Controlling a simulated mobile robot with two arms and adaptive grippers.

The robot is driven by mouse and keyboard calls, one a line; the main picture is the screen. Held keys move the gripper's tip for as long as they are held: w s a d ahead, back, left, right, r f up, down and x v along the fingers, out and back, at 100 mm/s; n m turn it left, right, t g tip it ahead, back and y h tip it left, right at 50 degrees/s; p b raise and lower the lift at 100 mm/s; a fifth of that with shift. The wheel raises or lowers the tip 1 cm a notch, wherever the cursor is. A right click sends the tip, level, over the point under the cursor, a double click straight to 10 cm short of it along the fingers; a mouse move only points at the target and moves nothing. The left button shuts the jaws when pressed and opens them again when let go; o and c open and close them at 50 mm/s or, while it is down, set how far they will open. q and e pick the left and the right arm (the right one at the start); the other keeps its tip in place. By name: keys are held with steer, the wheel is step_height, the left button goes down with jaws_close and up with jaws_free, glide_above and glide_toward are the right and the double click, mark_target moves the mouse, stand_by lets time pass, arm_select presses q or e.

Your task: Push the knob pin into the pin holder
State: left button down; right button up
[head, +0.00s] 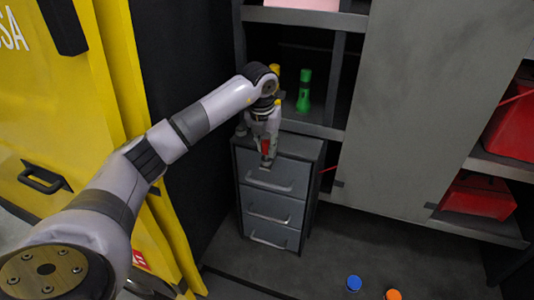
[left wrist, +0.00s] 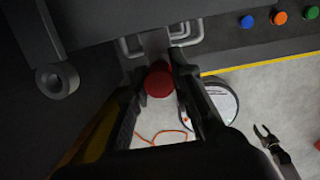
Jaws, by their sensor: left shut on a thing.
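My left gripper (head: 265,152) is in front of the grey drawer cabinet, pointing down. It is shut on the red knob pin (left wrist: 160,79), whose round red end shows between the fingers in the left wrist view. Red also shows at the fingertips in the head view. A grey part with a ring-shaped end (left wrist: 57,81) is left of the knob pin and apart from it; I cannot tell whether it is the pin holder. The pin's far end is hidden. My right gripper (left wrist: 265,133) appears at the lower right of the left wrist view, with its fingers spread and empty.
The drawer cabinet (head: 273,208) has handles sticking out. Shelves behind hold a green torch-like object (head: 304,90). Red bins (head: 476,197) are at right. Blue (head: 354,283) and orange (head: 393,294) round pieces lie low in front. A yellow panel (head: 50,115) bounds the left.

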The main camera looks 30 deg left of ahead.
arm_select(q)
steer(key=shift+r+p, duration=0.5)
steer(key=shift+r, duration=1.35)
steer(key=shift+r, duration=0.1)
steer(key=shift+r, duration=1.9)
